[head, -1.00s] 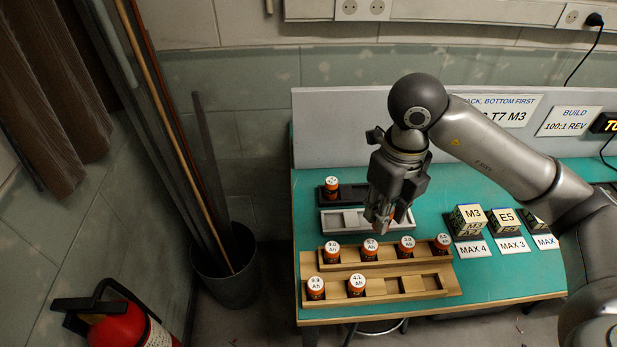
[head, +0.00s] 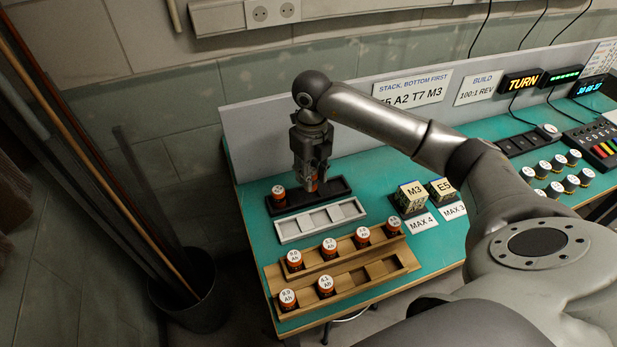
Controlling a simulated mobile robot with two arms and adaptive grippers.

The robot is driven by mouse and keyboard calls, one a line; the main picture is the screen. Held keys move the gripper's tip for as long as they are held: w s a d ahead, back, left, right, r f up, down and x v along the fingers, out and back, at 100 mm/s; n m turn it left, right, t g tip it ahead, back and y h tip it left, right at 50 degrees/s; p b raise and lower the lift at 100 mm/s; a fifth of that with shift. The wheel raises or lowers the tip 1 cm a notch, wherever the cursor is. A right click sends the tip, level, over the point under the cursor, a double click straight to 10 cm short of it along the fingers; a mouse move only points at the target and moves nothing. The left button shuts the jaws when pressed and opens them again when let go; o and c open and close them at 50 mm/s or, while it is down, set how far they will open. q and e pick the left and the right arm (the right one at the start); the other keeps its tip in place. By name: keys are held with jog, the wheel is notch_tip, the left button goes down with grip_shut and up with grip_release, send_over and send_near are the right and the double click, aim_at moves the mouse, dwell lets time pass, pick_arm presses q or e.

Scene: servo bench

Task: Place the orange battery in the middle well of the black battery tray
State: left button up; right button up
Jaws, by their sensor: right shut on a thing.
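The black battery tray (head: 339,187) lies at the back left of the green bench. An orange battery with a white top (head: 278,197) stands in its left well. My right gripper (head: 312,187) points down over the middle of the tray, shut on another orange battery (head: 313,184), of which only a sliver shows between the fingers. The fingers hide the middle well, and I cannot tell whether the held battery touches its floor. The right end of the tray looks empty. My left gripper is not in view.
An empty pale grey tray (head: 322,221) lies just in front of the black one. A wooden rack (head: 385,268) with several orange batteries stands nearer. Blocks marked M3 (head: 411,197) and E5 (head: 441,189) stand to the right. A low grey panel (head: 262,146) runs behind.

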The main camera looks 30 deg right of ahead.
jog(key=shift+w+d+f+p, duration=0.15)
jog(key=shift+w+d+f, duration=0.05)
jog(key=shift+w+f, duration=0.35)
jog(key=shift+w+d+f+p, duration=0.15)
jog(key=shift+w+f, duration=0.25)
jog(key=shift+f, duration=0.25)
grip_shut()
notch_tip(320, 180, down, 2)
jog(key=shift+f+p, duration=0.15)
jog(key=shift+p, duration=0.6)
jog(key=shift+f, duration=0.4)
jog(key=shift+f, duration=0.15)
jog(key=o, duration=1.1)
grip_release()
